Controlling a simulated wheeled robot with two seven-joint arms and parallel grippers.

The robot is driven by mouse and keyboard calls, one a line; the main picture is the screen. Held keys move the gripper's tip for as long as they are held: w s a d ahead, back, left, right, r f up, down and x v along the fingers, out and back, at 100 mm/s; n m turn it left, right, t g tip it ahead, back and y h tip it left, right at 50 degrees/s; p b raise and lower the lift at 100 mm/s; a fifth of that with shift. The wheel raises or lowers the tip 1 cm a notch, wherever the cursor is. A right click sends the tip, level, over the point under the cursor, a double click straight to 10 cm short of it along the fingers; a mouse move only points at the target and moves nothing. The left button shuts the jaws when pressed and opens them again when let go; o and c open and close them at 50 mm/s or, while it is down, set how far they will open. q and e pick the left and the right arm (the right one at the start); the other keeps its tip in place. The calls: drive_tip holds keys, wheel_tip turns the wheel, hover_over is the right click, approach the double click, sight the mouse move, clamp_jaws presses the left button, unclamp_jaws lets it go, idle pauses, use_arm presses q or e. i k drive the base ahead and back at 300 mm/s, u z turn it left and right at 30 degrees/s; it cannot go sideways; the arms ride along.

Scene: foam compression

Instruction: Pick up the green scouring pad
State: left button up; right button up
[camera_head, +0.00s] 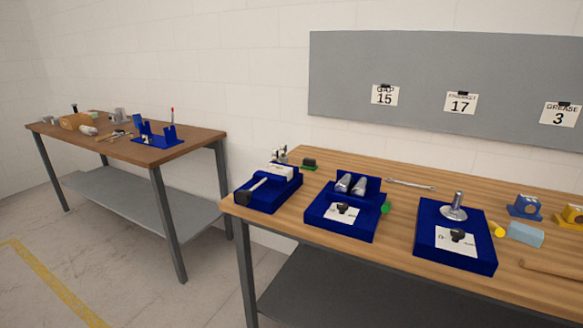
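A small flat green piece (314,168) lies near the back left of the right-hand workbench, under or against a small dark block; it may be the scouring pad, but it is too small to be sure. A green rounded piece (385,208) sits at the right edge of the middle blue fixture and looks more like a cylinder. Neither of my grippers shows in this view.
The wooden workbench (400,268) holds blue fixtures (262,203), (322,225), (430,252), a wrench (411,185), a light blue block (525,233) and a yellow cylinder (496,229). A second bench (195,148) with clutter stands at left. Floor lies between.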

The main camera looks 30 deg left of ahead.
sight(309, 164)
drive_tip(key=u, duration=0.5)
drive_tip(key=i, duration=0.55)
drive_tip(key=u, duration=0.65)
drive_tip(key=i, duration=0.85)
drive_tip(key=z, duration=0.35)
